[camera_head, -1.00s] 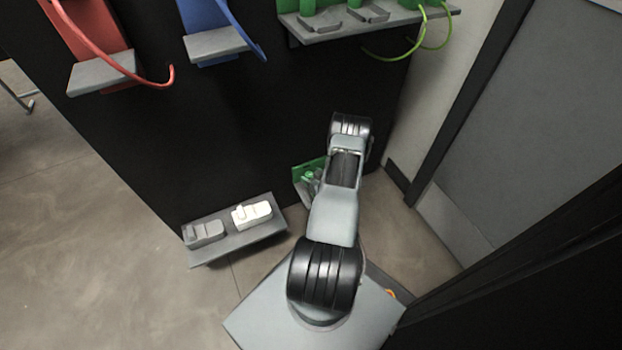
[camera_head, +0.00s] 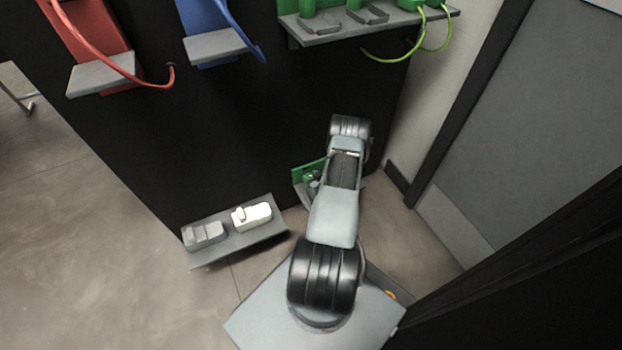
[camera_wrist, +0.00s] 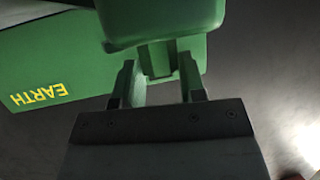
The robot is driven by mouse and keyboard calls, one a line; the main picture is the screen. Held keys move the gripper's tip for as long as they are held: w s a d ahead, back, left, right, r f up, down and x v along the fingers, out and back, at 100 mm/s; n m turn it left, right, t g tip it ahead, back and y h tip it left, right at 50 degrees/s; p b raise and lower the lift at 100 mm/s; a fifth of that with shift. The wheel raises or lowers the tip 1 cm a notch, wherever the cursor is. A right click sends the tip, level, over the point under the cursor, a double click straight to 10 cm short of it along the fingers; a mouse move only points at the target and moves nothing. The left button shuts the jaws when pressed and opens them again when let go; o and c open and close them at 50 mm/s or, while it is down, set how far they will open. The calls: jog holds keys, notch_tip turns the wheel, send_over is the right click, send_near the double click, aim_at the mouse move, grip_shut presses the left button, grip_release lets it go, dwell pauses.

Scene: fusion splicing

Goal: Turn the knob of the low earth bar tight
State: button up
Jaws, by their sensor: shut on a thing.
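The low earth bar is a green board (camera_head: 307,171) on the dark panel, low down beside my arm in the head view. In the wrist view its plate (camera_wrist: 45,60) carries the yellow word EARTH, seen upside down. A green knob (camera_wrist: 158,62) lies between the two fingers of my gripper (camera_wrist: 158,85), under a larger green block (camera_wrist: 160,20) at the top of the view. My gripper is shut on the knob. In the head view my arm hides the fingers and most of the bar.
A low grey shelf (camera_head: 236,247) to the left holds a grey block (camera_head: 204,235) and a white block (camera_head: 252,216). Red, blue and green holders with cables sit higher on the panel. A wall and grey door (camera_head: 520,130) stand close on the right.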

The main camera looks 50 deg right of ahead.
jog(key=shift+w+a, duration=0.1)
jog(key=shift+a, duration=0.05)
jog(key=m+h, duration=0.1)
jog(key=m+g+h, duration=0.1)
jog(key=m+h, duration=0.1)
jog(key=shift+w+a+g+h, duration=0.15)
jog(key=shift+a+g+h, duration=0.15)
jog(key=shift+h, duration=0.1)
jog(key=shift+w+a+m+g+h, duration=0.1)
jog(key=shift+w+m+g+h, duration=0.1)
jog(key=shift+m+g+h, duration=1.3)
jog(key=shift+m+h, duration=0.3)
jog(key=shift+m, duration=0.3)
jog(key=o, duration=0.8)
jog(key=shift+c, duration=0.2)
jog(key=shift+o, duration=0.8)
jog(key=shift+s, duration=0.1)
